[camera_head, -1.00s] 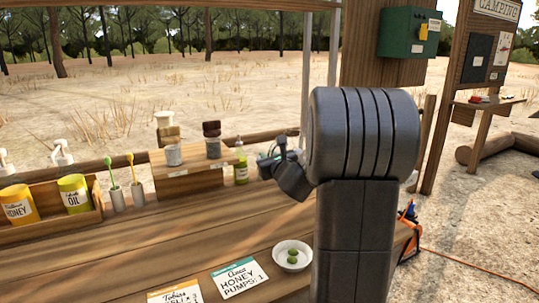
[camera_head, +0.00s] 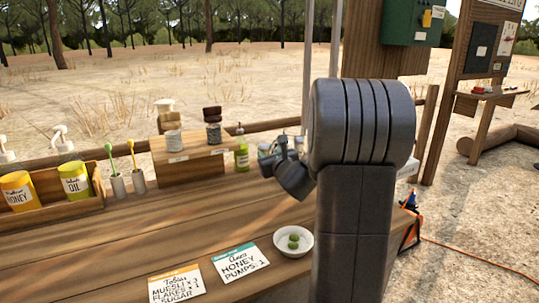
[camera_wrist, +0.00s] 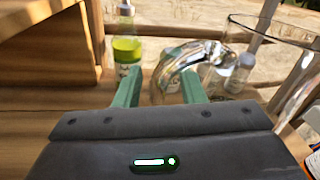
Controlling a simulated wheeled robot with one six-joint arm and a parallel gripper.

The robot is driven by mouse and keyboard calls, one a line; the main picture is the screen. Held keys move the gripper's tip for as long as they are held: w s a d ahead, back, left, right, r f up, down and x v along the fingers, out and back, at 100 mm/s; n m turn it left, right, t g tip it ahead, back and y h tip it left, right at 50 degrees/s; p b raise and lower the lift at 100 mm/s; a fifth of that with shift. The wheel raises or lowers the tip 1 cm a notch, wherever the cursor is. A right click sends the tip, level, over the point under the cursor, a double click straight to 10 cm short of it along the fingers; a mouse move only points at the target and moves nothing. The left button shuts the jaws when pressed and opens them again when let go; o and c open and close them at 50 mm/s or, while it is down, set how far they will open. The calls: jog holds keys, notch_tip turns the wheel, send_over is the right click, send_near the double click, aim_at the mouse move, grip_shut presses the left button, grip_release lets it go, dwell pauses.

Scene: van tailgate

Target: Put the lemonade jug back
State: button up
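The lemonade jug is clear glass and stands at the right of the wrist view, its curved handle (camera_wrist: 186,62) pointing toward my gripper (camera_wrist: 161,90). My gripper's two green fingers are apart, with the lower part of the handle between them. A narrow gap seems to show beside the handle, and I cannot make out a firm grip. In the head view my gripper (camera_head: 292,174) is at the back right of the wooden counter (camera_head: 120,240), partly behind my arm. The jug is hidden there by my arm.
A green bottle (camera_head: 241,155) stands close by, left of my gripper, beside a wooden riser (camera_head: 190,168) with jars. A white bowl (camera_head: 306,240) with green fruit and two order cards (camera_head: 240,260) lie at the front. The counter's middle is clear.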

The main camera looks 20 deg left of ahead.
jog(key=v, duration=1.2)
dwell(1.1)
